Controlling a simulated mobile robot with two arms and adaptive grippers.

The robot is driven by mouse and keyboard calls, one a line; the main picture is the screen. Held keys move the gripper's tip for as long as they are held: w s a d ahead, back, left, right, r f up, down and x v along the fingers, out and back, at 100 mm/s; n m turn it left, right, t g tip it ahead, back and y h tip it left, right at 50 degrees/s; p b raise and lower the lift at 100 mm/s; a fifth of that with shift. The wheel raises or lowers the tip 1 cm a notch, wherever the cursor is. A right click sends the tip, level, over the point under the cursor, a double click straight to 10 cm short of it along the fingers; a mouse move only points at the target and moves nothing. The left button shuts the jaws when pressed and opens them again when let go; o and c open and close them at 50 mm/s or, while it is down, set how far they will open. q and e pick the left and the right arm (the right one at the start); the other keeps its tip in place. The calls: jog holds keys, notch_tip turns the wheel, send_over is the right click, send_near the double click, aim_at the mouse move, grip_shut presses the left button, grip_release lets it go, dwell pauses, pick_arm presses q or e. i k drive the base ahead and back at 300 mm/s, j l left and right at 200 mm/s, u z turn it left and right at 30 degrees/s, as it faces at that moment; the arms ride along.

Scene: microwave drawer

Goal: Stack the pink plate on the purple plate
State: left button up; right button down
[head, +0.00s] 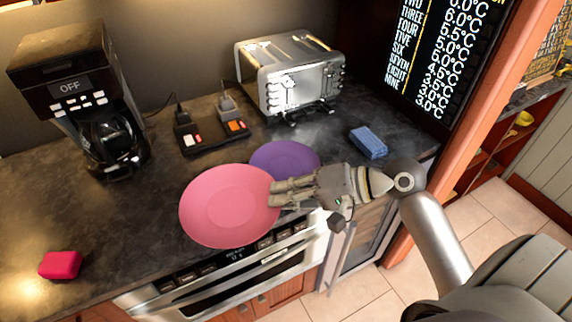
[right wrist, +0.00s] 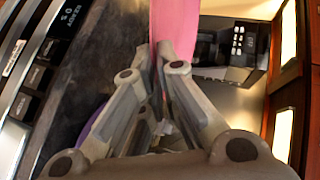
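The pink plate (head: 226,206) is over the front of the counter, its front edge overlapping the oven front in the head view. My right gripper (head: 276,193) is shut on its right rim. The right wrist view shows the pink plate (right wrist: 176,28) between the fingertips (right wrist: 167,62). The purple plate (head: 287,158) lies on the counter behind and to the right of the pink plate, partly hidden by it and by my gripper. A sliver of purple (right wrist: 92,122) shows beside the fingers in the right wrist view. My left gripper is out of view.
A coffee maker (head: 75,95) stands at the back left, and a toaster (head: 292,75) behind the purple plate. Between them is a power strip (head: 212,134) with plugs. A blue sponge (head: 369,142) lies at right, a red block (head: 60,265) at front left. The left counter is mostly clear.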

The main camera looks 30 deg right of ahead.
aim_at(285, 167)
jog(key=j+z, duration=0.15)
jog(key=z, duration=0.25)
jog(key=j+z, duration=0.2)
jog(key=z, duration=0.2)
jog(key=j+z, duration=0.15)
jog(key=z, duration=0.25)
jog(key=k, duration=0.05)
